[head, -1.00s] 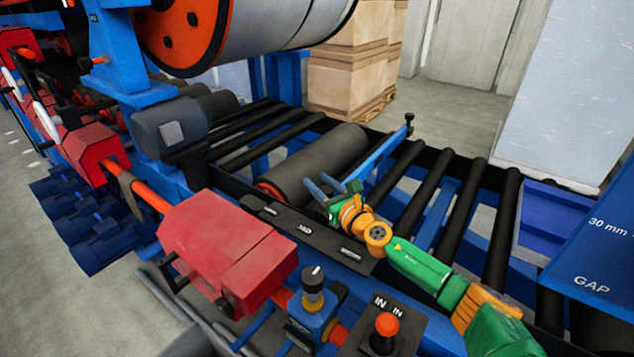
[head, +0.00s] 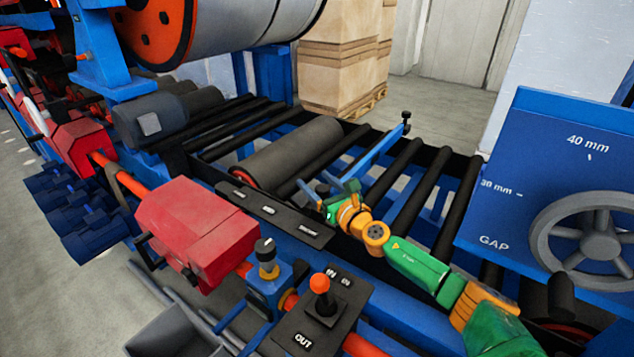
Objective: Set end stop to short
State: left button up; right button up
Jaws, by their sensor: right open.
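The end stop (head: 378,146) is a blue bar lying across the roller bed, with a small black-topped post at its far end. Its near end runs down behind my right gripper (head: 328,192), by the near rail. A black label strip (head: 285,218) lies along that rail with several white markings, too small to read surely. The right gripper is open at the near end of the bar, beyond the strip's right part; whether it touches the bar I cannot tell. My left gripper is not in view.
A large dark drum roller (head: 290,155) lies left of the bar. In front stand a red housing (head: 197,232), a black-knobbed switch (head: 266,262) and an orange-tipped lever (head: 320,290). A blue GAP panel (head: 500,205) with a handwheel (head: 600,237) stands at right.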

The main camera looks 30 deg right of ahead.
aim_at(328, 191)
jog(key=shift+r, duration=0.1)
jog(key=s, duration=0.6)
jog(key=shift+d, duration=0.1)
jog(key=shift+s, duration=0.55)
